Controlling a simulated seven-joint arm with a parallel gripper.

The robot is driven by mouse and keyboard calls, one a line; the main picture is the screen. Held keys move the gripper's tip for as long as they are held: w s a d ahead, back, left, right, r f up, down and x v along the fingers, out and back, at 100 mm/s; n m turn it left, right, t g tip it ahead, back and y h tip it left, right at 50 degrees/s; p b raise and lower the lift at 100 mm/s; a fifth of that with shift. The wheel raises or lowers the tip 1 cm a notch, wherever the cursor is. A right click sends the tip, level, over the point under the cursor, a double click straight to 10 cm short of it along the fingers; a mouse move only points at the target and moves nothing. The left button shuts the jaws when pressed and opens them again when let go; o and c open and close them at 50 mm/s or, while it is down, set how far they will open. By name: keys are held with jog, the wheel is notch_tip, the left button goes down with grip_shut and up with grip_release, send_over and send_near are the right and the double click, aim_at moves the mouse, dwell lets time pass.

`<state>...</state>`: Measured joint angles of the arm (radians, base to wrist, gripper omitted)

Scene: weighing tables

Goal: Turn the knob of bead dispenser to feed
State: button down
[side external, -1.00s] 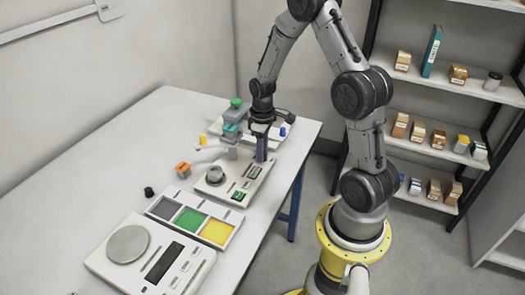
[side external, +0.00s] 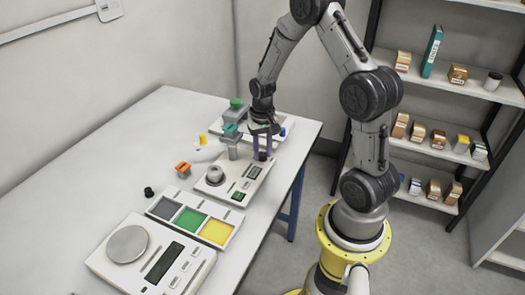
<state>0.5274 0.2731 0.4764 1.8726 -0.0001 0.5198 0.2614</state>
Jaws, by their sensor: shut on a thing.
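My gripper (side external: 262,154) points down at the far right end of this panel. Its two fingers are shut on a small dark part there, apparently the knob, which they mostly hide. A teal-topped grey post (side external: 232,138) stands just left of my gripper.
A scale with a round pan (side external: 127,245) is at the front. A tray of grey, green and yellow squares (side external: 192,240) lies between it and the panel. An orange block (side external: 183,169) and a black piece (side external: 149,192) lie at the left. The table's left side is clear.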

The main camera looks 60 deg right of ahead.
aim_at(262, 154)
jog(key=shift+m, duration=0.6)
jog(key=c, duration=0.5)
grip_release()
jog(key=shift+r, duration=0.15)
notch_tip(262, 154, up, 14)
jog(key=shift+f, duration=0.2)
